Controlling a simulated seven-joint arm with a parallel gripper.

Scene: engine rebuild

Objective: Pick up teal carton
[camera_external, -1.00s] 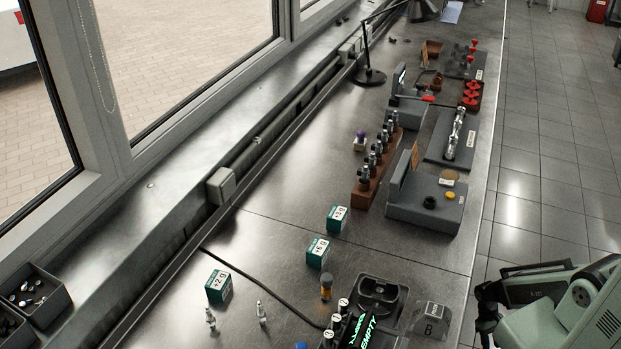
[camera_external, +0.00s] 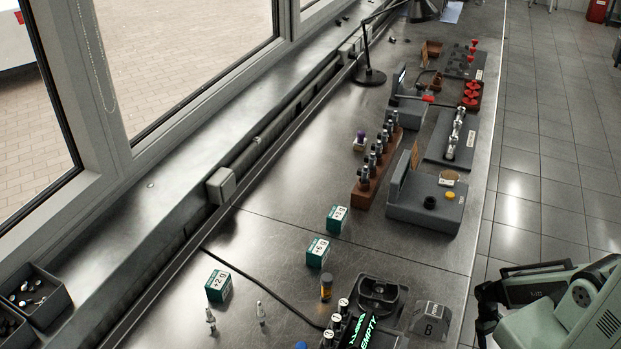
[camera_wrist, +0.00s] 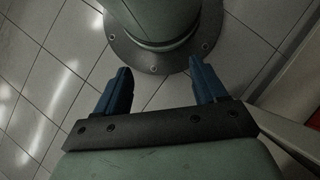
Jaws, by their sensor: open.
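Three teal cartons with white labelled tops stand apart on the metal bench in the external view. One carton (camera_external: 218,287) is at the lower left, marked "+2" or similar. A second carton (camera_external: 317,252) is in the middle, and a third, smaller-looking carton (camera_external: 337,219) is farther back. In the wrist view my gripper (camera_wrist: 160,85) has its two blue fingers spread wide with nothing between them. It points down at the tiled floor and my round base. No carton shows in the wrist view. In the external view my arm is at the lower right, off the bench's edge.
A black cable (camera_external: 262,285) runs beside the cartons. Spark-plug-like parts (camera_external: 261,313), a dark yellow-banded cylinder (camera_external: 326,287), a black fixture (camera_external: 378,294) and a grey block marked B (camera_external: 430,319) stand near the front. A brown rack (camera_external: 370,178) stands behind the cartons.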

